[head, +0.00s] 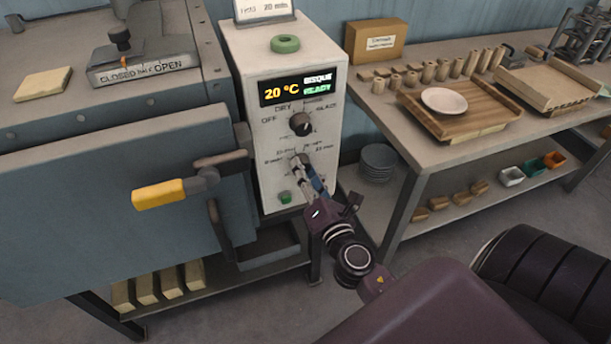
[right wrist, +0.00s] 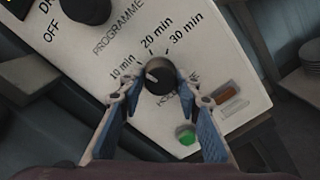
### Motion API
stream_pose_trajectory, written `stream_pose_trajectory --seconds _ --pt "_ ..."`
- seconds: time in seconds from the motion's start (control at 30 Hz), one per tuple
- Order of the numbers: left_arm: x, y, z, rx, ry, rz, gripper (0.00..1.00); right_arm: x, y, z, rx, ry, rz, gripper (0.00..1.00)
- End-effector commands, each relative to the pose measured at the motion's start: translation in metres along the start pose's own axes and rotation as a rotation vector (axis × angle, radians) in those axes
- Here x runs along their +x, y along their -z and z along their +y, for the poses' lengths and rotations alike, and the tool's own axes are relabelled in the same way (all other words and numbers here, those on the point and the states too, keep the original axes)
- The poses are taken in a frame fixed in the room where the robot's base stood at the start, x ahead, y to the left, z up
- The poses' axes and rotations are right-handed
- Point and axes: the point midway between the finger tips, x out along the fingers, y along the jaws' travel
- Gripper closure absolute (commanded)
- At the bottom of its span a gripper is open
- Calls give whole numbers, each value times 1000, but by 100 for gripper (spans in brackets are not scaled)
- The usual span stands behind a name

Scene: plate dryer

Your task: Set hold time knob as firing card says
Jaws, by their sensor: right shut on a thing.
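The hold time knob (right wrist: 160,74) is a dark round knob on the front of the white control box (head: 250,150). Labels 10 min, 20 min and 30 min are printed around it. In the right wrist view its white mark points to the 10 min side. My right gripper (head: 302,166) is shut on the knob, one blue-padded finger on each side. In the head view the gripper largely covers the knob. My left gripper is not in view.
The programme knob (head: 300,124) sits above, under a display (head: 300,88) reading 20 °C, BISQUE, READY. A green button (right wrist: 186,135) and a reddish-brown switch (right wrist: 223,93) are close by. A yellow-handled lever (head: 160,194) juts out at left. A workbench (head: 400,155) stands at right.

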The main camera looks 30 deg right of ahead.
Motion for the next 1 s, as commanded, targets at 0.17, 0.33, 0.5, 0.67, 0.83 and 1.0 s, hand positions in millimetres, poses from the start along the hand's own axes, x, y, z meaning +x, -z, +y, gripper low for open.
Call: stream_pose_trajectory --seconds 0.17,0.33,0.5,0.67,0.83,1.0 --pt "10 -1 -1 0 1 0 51 0 1 -2 167 1 -2 93" --pt "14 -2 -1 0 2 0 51 0 1 -1 314 1 -2 93" --pt "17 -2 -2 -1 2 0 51 0 0 -1 433 1 -2 93" --pt "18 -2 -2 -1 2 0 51 0 0 0 517 0 -1 93" --pt "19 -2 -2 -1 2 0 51 0 0 0 571 1 -1 93" --pt "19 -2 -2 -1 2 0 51 0 0 -1 593 1 -1 93"
